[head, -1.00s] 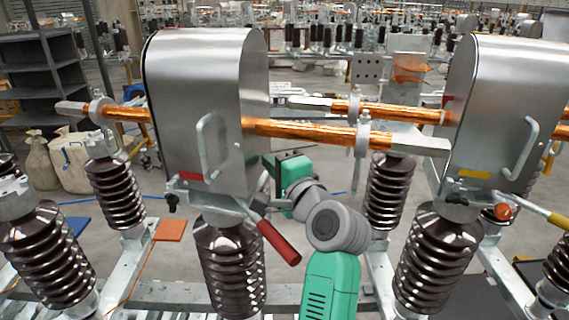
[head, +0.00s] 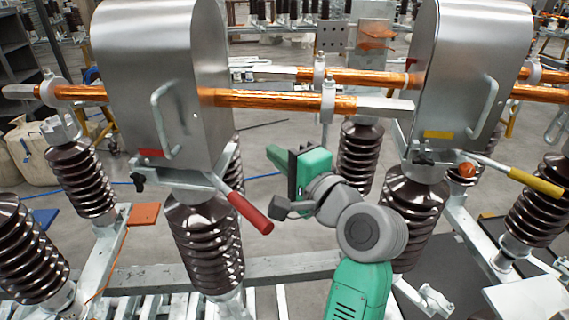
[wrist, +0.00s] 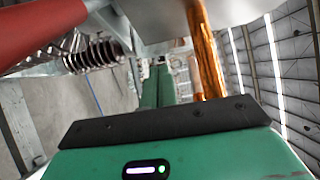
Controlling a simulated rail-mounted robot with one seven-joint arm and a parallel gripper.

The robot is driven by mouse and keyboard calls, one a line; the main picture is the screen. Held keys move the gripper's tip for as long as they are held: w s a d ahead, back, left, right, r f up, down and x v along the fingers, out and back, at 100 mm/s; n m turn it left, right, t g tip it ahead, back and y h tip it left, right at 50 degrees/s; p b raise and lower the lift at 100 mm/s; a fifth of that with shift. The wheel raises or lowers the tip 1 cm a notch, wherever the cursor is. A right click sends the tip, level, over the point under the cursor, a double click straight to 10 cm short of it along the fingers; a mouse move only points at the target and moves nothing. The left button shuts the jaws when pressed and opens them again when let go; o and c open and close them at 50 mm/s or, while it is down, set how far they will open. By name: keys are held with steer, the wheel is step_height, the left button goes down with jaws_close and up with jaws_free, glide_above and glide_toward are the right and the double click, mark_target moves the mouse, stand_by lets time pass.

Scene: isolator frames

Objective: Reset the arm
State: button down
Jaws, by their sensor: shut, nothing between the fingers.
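My gripper (head: 276,156) is in the middle of the head view, beyond my grey wrist joints. It is green with a dark plate across its base. In the wrist view its two green fingers (wrist: 157,85) lie together, with nothing between them. The red handle also shows large at the upper left of the wrist view (wrist: 40,28), and a copper bar shows right of the fingers (wrist: 205,50).
The left housing (head: 150,80) and right housing (head: 465,80) stand on brown ribbed insulators (head: 205,245). A yellow-handled lever (head: 535,183) juts out at the right. Steel frame beams (head: 250,268) run low across the front. Open floor shows between the housings.

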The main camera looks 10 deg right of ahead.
steer(key=s+a+r+n+t+h+p, duration=0.2)
steer(key=s+r+n+t+h+p, duration=0.2)
steer(key=s+r, duration=0.8)
steer(key=s+a+r+n+t+h+p, duration=0.3)
steer(key=s+r+n, duration=0.5)
steer(key=s+r, duration=0.4)
step_height(320, 180, up, 3)
steer(key=t+h+p, duration=0.1)
steer(key=t+p, duration=0.1)
steer(key=p, duration=0.1)
steer(key=shift+r+h+p, duration=0.15)
steer(key=shift+h+p, duration=0.15)
steer(key=shift+p, duration=0.05)
